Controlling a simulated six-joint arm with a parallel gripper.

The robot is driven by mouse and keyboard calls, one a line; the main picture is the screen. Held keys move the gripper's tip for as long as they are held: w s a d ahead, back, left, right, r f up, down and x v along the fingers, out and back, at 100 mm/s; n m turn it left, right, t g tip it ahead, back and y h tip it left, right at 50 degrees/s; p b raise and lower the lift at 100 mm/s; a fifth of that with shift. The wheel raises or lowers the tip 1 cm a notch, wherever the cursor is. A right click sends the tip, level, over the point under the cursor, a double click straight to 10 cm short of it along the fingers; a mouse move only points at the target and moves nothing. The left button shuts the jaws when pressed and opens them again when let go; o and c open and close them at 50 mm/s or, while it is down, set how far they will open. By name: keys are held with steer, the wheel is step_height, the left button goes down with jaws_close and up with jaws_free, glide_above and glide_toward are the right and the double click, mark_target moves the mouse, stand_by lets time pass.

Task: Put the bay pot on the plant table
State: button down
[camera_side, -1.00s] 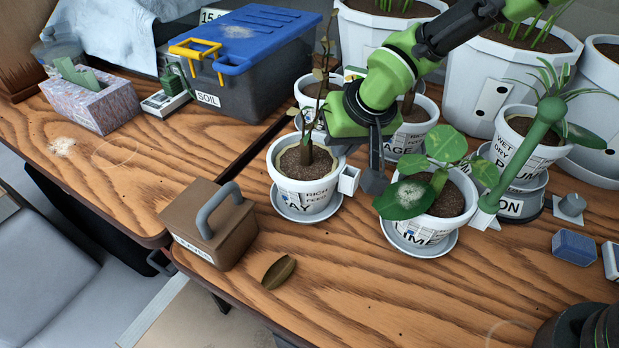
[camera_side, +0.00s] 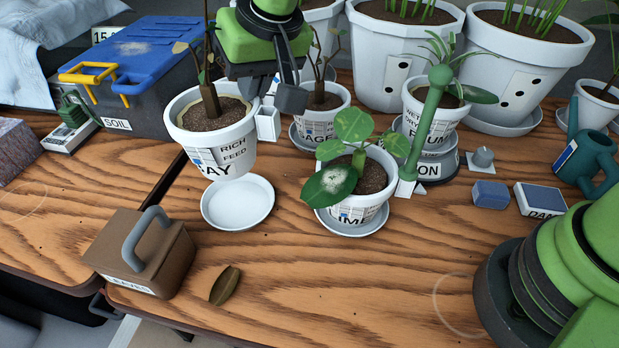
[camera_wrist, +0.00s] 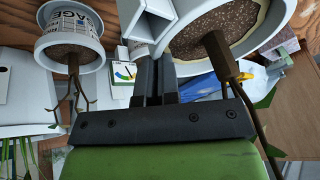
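The bay pot (camera_side: 215,152) is a white pot with a thin bare-stemmed plant, labelled BAY. It hangs roughly upright above its empty white saucer (camera_side: 238,222). My gripper (camera_side: 283,100) is at the pot's right side, shut on the white square tab (camera_side: 268,124) that sticks out from it. In the wrist view my gripper's fingers (camera_wrist: 154,78) are close together at the tab (camera_wrist: 148,22), beside the pot's soil (camera_wrist: 205,28). No sign tells which wooden table is the plant table; one table (camera_side: 330,275) carries the pots and another (camera_side: 125,165) adjoins on the left.
The lime pot (camera_side: 358,212) stands close right of the saucer; the sage pot (camera_side: 322,122) is behind. A blue-lidded soil box (camera_side: 150,100) is on the left table. Bare wood lies between box and block.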

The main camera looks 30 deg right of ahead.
step_height(320, 180, up, 5)
steer(key=s+a+n+g+y, duration=0.25)
steer(key=s+n+g, duration=0.35)
steer(key=s+n, duration=1.2)
step_height(320, 180, down, 15)
steer(key=shift+w+d, duration=0.25)
steer(key=shift+w, duration=0.05)
steer(key=shift+f, duration=0.15)
steer(key=c, duration=1.4)
jaws_free()
steer(key=shift+f, duration=0.1)
steer(key=shift+o, duration=0.2)
